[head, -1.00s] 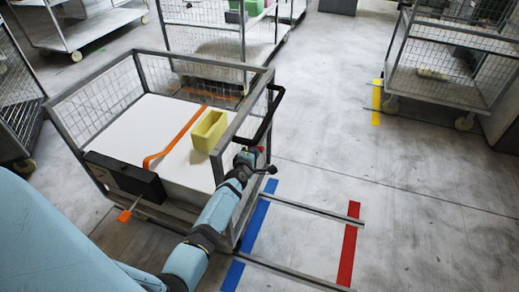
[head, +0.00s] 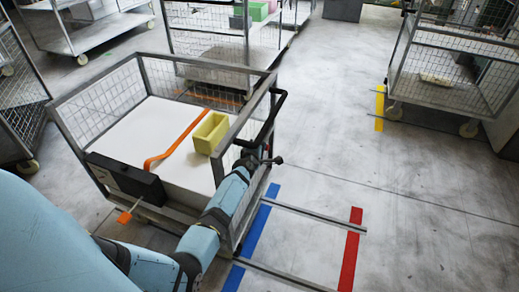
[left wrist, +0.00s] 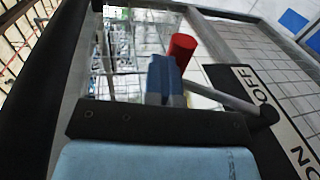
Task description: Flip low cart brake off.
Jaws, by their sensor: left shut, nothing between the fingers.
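The low cart (head: 100,73) has mesh sides, a white load bed and a black push handle (head: 278,108) on its right side. In the left wrist view, a brake lever with a red knob (left wrist: 182,46) runs on a grey rod (left wrist: 218,94) from a black pivot at right. A white label plate (left wrist: 283,128) reads OFF at its upper part and ON lower down. My left gripper (left wrist: 165,80) is shut and empty, close to the knob and rod; contact cannot be told. My right gripper is not in view.
A yellow bin (head: 209,133) and an orange strap (head: 172,146) lie on the cart's bed. An orange-tipped lever (head: 125,216) sticks out at its front left. Blue (head: 254,237) and red (head: 350,250) floor strips lie right of the cart.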

